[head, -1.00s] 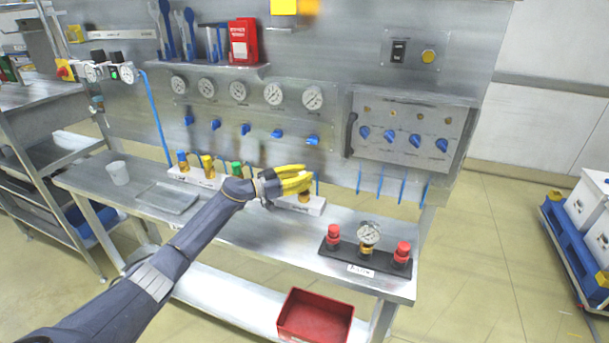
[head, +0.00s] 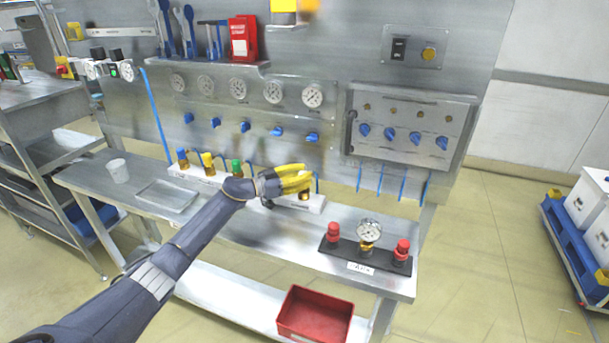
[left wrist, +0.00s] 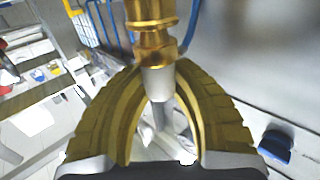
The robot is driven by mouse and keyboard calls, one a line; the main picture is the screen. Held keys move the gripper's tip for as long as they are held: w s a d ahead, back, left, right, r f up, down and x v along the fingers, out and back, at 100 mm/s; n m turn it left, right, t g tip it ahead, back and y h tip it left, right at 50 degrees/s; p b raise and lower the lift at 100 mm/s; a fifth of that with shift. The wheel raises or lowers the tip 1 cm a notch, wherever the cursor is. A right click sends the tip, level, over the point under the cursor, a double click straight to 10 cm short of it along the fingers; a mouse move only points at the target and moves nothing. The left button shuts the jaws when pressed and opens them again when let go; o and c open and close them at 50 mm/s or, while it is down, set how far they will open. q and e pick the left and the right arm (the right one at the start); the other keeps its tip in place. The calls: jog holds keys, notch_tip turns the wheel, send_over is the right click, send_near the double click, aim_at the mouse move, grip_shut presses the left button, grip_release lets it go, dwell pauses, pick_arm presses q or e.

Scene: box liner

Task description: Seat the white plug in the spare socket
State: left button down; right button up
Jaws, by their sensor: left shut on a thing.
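My left gripper (head: 300,180) has yellow fingers and reaches over the right end of the white strip on the bench. In the left wrist view its fingers (left wrist: 165,72) are closed around a pale whitish cylinder (left wrist: 158,82), which looks like the white plug. A brass fitting (left wrist: 150,40) lies in line with the cylinder, and the two appear to meet. In the head view a brass part (head: 304,196) shows just under the fingers, at the strip. The hand hides the plug there. I cannot tell which socket is the spare one. My right gripper is not in view.
Blue, yellow and green-topped connectors (head: 207,163) stand on the strip left of the hand. A black block with a gauge (head: 369,232) and red knobs is at the bench's right front. A red bin (head: 315,315) sits below. A metal tray (head: 167,196) and white cup (head: 118,171) are left.

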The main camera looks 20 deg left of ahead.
pick_arm(q)
jog(key=shift+f, duration=0.55)
dwell(0.4)
jog(key=c, duration=1.1)
grip_release()
jog(key=v, duration=1.2)
